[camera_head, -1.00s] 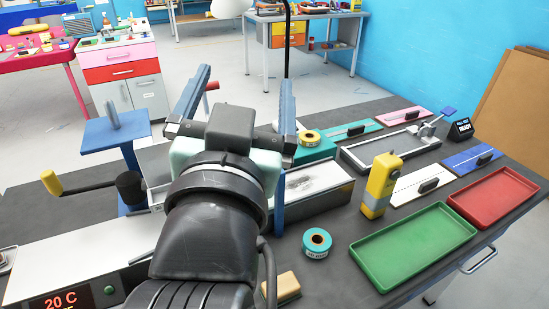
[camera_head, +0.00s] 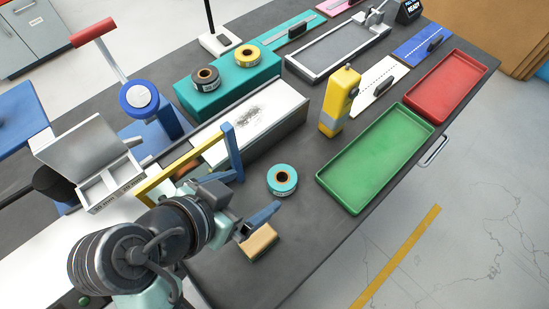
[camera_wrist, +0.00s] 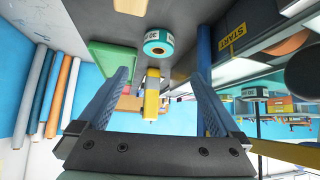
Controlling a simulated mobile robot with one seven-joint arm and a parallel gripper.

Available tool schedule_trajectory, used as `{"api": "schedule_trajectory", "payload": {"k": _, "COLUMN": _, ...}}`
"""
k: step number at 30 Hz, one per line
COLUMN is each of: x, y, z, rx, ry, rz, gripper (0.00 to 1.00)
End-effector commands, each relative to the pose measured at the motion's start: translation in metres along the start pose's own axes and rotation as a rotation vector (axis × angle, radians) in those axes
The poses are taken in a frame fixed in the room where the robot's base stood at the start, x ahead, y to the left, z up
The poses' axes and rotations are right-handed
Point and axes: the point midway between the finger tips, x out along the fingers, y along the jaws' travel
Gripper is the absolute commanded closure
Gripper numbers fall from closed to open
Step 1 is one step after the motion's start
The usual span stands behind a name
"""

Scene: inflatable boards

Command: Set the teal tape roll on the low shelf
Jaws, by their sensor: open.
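The teal tape roll (camera_head: 282,180) lies flat on the dark bench, left of the green tray; in the wrist view it shows near the top (camera_wrist: 158,42). My gripper (camera_head: 246,186) is open and empty, low over the bench just left of the roll, its blue fingers apart. In the wrist view the roll appears beyond the fingertips, between their lines (camera_wrist: 160,75). The low shelf seems to be the teal raised block (camera_head: 240,87) behind. A dark-rimmed roll (camera_head: 206,79) and a yellow roll (camera_head: 246,56) lie on it.
A yellow upright device (camera_head: 338,102) stands behind the roll, right of a white-topped box (camera_head: 262,115). A tan block (camera_head: 259,242) lies close in front of my gripper. The green tray (camera_head: 365,165) and red tray (camera_head: 446,85) line the right edge.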

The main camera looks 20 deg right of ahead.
Motion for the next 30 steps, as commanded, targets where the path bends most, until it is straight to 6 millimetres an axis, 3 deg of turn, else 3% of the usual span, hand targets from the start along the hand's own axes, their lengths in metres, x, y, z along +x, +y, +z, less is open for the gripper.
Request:
{"api": "schedule_trajectory", "payload": {"k": 9, "x": 0.057, "y": 0.001, "z": 0.001, "rx": 0.0, "ry": -0.001, "rz": 0.003, "gripper": 0.0}}
{"api": "schedule_trajectory", "payload": {"k": 17, "x": 0.078, "y": 0.0, "z": 0.001, "rx": -0.001, "ry": -0.001, "rz": 0.001, "gripper": 0.0}}
{"api": "schedule_trajectory", "payload": {"k": 25, "x": 0.116, "y": 0.001, "z": 0.004, "rx": 0.0, "ry": -0.001, "rz": 0.0, "gripper": 0.0}}
{"api": "schedule_trajectory", "payload": {"k": 30, "x": 0.124, "y": 0.0, "z": 0.004, "rx": 0.001, "ry": 0.0, "rz": -0.003, "gripper": 0.0}}
